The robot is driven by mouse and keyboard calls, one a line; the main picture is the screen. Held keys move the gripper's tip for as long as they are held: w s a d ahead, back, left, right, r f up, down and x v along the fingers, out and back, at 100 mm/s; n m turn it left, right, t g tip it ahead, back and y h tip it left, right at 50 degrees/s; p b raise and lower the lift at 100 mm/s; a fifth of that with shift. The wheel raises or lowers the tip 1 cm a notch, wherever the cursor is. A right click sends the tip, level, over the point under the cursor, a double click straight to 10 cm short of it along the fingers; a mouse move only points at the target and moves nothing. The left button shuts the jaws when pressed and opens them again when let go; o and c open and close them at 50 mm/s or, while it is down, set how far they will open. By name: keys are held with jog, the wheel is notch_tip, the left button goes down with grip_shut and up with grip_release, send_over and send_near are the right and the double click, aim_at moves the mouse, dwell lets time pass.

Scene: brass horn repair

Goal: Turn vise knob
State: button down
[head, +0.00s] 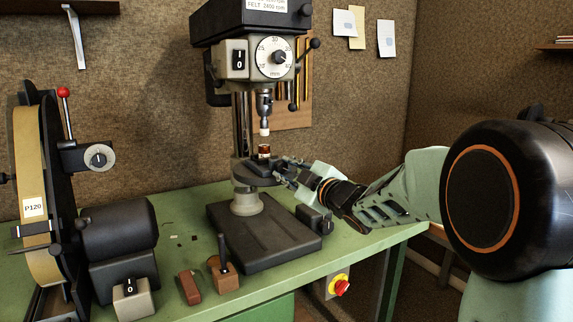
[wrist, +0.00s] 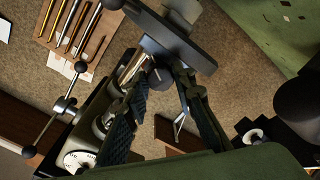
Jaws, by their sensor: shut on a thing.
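The small dark vise (head: 258,168) sits on the drill press table, below the chuck, with a small brass-coloured piece (head: 264,149) standing upright in it. My gripper (head: 285,168) reaches in from the right and meets the vise's right side. In the wrist view, my two dark fingers (wrist: 165,72) close around a small dark round knob (wrist: 160,78) at the vise's end. The fingers hide part of the knob, and in the head view the gripper covers it.
The drill press (head: 262,65) stands behind and above, its chuck (head: 264,112) over the brass piece. A belt grinder (head: 110,235) stands left. Small blocks (head: 190,288) lie on the green bench (head: 185,218).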

jog(key=shift+r+m+p, duration=0.15)
jog(key=shift+m+p, duration=0.35)
jog(key=shift+m, duration=0.5)
jog(key=c, duration=1.6)
grip_release()
jog(key=v, duration=1.2)
jog(key=shift+f, duration=0.25)
jog(key=shift+d, duration=0.1)
